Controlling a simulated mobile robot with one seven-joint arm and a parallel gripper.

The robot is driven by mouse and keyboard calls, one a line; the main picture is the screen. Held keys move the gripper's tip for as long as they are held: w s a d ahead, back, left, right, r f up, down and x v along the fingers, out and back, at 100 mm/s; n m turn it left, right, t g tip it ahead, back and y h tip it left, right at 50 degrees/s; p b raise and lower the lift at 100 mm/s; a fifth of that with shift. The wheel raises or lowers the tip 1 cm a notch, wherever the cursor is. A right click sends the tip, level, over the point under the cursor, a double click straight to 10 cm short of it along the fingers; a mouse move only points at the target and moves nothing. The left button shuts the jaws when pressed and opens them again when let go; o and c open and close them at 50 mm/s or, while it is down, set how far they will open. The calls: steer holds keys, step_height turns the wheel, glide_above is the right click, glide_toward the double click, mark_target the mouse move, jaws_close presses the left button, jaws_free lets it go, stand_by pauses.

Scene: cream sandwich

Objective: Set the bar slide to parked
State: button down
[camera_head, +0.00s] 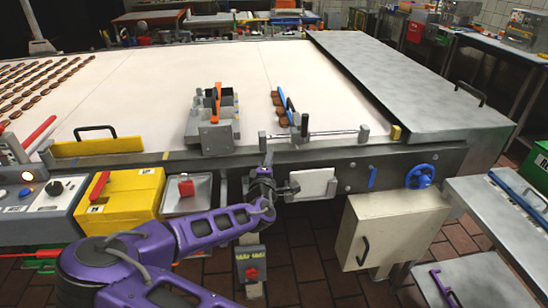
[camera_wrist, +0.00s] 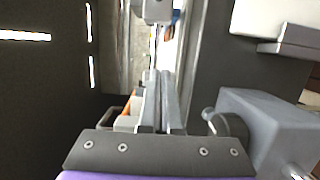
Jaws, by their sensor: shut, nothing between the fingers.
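The bar slide (camera_head: 330,133) is a thin metal rod between end blocks at the front edge of the pale belt table, with a small grey upright (camera_head: 304,124) standing on it left of its middle. A blue bar (camera_head: 288,103) angles back from there beside several brown biscuits. My gripper (camera_head: 267,158) points upward just below the rod's left end. In the wrist view my gripper (camera_wrist: 160,80) has its two fingers together and empty. A thin rod (camera_wrist: 152,48) and a grey block (camera_wrist: 156,10) lie beyond the fingertips. I cannot tell whether the fingers touch the rod.
A grey bracket with an orange lever (camera_head: 214,108) stands left of the slide. A white plate (camera_head: 314,184) and a blue handwheel (camera_head: 420,176) are on the front rail. A grey box (camera_wrist: 270,120) is close to the fingers' right. The belt's middle is clear.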

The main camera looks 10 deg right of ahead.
mark_target(286, 150)
steer(key=x, duration=0.6)
steer(key=d, duration=0.3)
steer(key=shift+w+d, duration=0.15)
steer(key=shift+w, duration=0.1)
steer(key=shift+d+p, duration=0.3)
steer(key=shift+d, duration=0.1)
steer(key=shift+d, duration=0.15)
steer(key=d+b, duration=0.2)
steer(key=d, duration=1.5)
steer(key=shift+d, duration=0.3)
